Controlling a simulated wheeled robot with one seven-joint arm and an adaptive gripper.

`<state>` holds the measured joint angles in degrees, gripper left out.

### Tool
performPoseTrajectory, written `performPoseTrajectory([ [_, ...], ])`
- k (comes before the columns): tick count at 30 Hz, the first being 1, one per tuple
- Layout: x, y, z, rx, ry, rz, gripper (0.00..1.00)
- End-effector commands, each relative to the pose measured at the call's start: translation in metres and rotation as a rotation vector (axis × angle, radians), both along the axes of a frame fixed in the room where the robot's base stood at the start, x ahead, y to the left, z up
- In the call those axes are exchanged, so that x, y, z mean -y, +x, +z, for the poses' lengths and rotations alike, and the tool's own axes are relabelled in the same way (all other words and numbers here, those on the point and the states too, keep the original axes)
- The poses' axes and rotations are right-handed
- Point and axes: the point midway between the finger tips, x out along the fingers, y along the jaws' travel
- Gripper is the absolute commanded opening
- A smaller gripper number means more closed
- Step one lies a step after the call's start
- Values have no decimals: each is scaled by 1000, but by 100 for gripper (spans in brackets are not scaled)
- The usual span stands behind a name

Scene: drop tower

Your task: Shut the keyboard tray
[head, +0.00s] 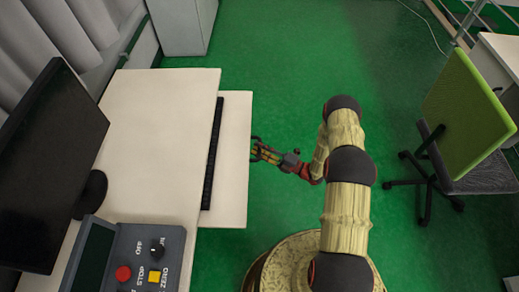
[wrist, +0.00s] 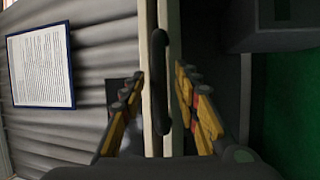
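The keyboard tray (head: 233,160) is a white board that sticks out to the right from under the white desk top (head: 155,135) in the head view. A black keyboard (head: 213,155) lies along its inner side, close to the desk edge. My gripper (head: 256,150) is at the tray's outer right edge. In the wrist view, my gripper (wrist: 160,95) is open, with one finger on each side of a pale upright edge that carries a dark bar (wrist: 161,80). I cannot tell whether the fingers touch it.
A black monitor (head: 50,165) and a control box with buttons (head: 125,260) stand on the desk. A green-backed chair (head: 465,120) is at the right. A pale cabinet (head: 182,25) stands at the back. Green floor is clear between tray and chair, apart from my arm and base.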

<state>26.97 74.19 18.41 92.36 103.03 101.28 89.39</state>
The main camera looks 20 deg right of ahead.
Motion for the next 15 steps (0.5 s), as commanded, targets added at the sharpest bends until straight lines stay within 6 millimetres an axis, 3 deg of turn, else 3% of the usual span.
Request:
performPoseTrajectory([
  [3, 0, 0, 0, 0, 0, 0, 31],
  [15, 0, 0, 0, 0, 0, 0, 8],
])
